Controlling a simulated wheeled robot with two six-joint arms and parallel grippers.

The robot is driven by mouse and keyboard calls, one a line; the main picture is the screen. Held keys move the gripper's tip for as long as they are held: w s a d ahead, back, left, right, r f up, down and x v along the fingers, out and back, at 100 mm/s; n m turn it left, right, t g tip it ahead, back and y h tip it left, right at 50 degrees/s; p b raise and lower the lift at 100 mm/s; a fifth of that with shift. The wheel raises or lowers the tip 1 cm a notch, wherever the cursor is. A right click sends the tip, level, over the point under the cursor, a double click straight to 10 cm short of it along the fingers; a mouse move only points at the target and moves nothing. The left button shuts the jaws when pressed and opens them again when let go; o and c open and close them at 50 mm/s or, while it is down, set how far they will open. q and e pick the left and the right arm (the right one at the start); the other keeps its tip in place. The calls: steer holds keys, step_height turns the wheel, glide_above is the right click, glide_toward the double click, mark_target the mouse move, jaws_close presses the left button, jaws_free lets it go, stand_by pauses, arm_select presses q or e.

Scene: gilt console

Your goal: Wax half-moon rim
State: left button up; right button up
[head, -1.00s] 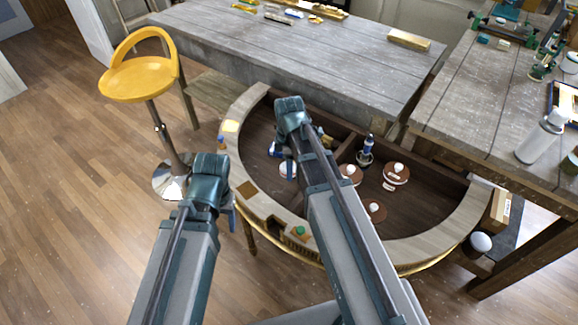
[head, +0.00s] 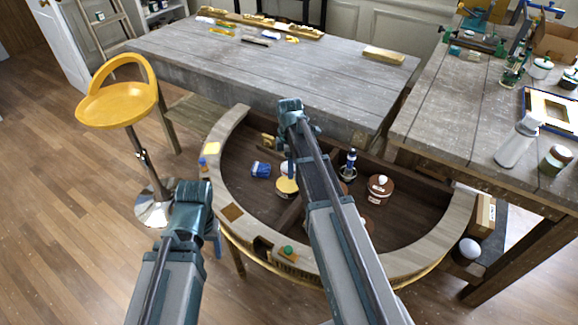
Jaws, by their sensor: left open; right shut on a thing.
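The half-moon console (head: 405,262) has a pale wooden curved rim around a dark recessed inside. My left gripper (head: 215,232) is open and low, beside the outer left front of the rim. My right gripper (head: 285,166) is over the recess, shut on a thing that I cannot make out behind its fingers. A round yellow-topped white item (head: 287,187) shows just below it; whether they touch is unclear. A yellow pad (head: 212,148), a brown square (head: 232,212) and a green-knobbed piece (head: 288,250) are on the rim. A blue item (head: 261,169) lies in the recess.
Grey workbenches (head: 260,75) stand behind and right. A yellow stool (head: 118,103) stands left. Floor is clear at lower left.

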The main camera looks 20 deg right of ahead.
mark_target(290, 184)
steer(key=shift+f+b, duration=2.2)
steer(key=shift+f, duration=0.3)
steer(key=shift+f+b, duration=0.5)
stand_by(0.3)
step_height(290, 184, up, 7)
steer(key=p, duration=0.7)
stand_by(1.2)
